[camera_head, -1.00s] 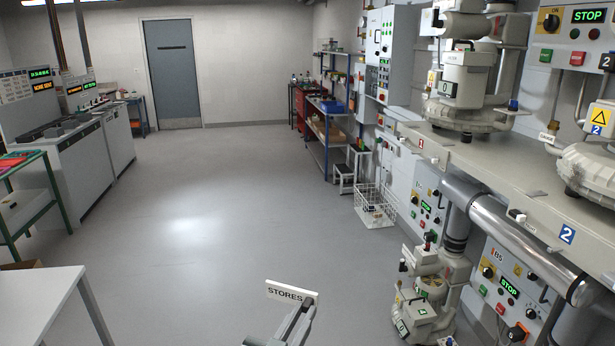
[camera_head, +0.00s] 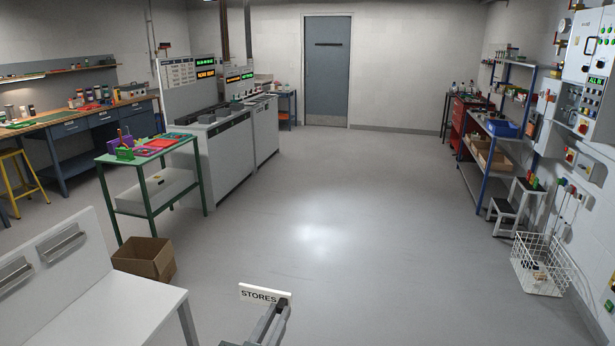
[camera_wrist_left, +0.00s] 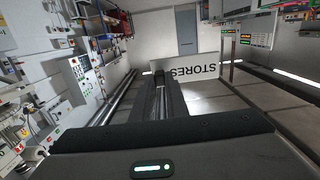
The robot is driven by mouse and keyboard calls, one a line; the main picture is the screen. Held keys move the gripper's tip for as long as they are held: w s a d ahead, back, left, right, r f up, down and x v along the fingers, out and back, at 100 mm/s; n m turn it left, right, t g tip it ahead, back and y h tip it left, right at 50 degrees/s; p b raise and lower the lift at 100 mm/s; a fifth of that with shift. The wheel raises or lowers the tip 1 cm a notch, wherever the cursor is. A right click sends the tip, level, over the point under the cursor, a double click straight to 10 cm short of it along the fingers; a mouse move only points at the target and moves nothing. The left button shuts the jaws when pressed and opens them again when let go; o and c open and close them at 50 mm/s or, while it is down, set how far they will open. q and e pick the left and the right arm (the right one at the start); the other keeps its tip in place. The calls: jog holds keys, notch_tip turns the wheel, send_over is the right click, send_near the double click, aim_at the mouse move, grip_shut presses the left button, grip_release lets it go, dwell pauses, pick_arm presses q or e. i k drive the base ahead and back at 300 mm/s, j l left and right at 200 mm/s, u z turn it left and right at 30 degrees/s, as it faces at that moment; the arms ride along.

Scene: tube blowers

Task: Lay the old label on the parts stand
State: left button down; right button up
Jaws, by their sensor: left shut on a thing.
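The label (camera_head: 259,295) is a small white plate with the dark word STORES. My left gripper (camera_head: 281,303) is shut on it and holds it up over open floor, near the bottom of the head view. In the left wrist view the label (camera_wrist_left: 205,70) stands beyond the fingers (camera_wrist_left: 166,78), its word turned over. I cannot tell for certain which piece of furniture is the parts stand. A green-framed stand (camera_head: 134,157) with coloured trays on top stands at the left. A white bench (camera_head: 117,310) is nearer, at the lower left. My right gripper is not in view.
A cardboard box (camera_head: 146,260) sits on the floor between the white bench and the green-framed stand. Grey machines (camera_head: 226,165) stand behind. A wire basket (camera_head: 540,266) and a step stool (camera_head: 505,212) are at the right. The middle floor is clear.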

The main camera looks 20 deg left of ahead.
aim_at(117, 320)
jog(key=i+u, duration=0.2)
jog(key=i, duration=0.4)
jog(key=i+l+u, duration=0.2)
jog(key=i, duration=0.4)
jog(key=i+u, duration=0.4)
jog(key=i+l+u, duration=0.2)
jog(key=u, duration=0.25)
jog(key=i+l+u, duration=0.55)
jog(key=u, duration=0.3)
jog(key=i+l+u, duration=0.1)
jog(key=u, duration=0.35)
jog(key=i+l+u, duration=0.1)
jog(key=l+u, duration=0.2)
jog(key=u, duration=0.15)
jog(key=i+l+u, duration=0.1)
jog(key=l+u, duration=0.15)
jog(key=u, duration=0.2)
jog(key=i+l+u, duration=0.1)
jog(key=l+u, duration=0.55)
jog(key=u, duration=0.25)
jog(key=l+u, duration=0.45)
jog(key=l, duration=0.3)
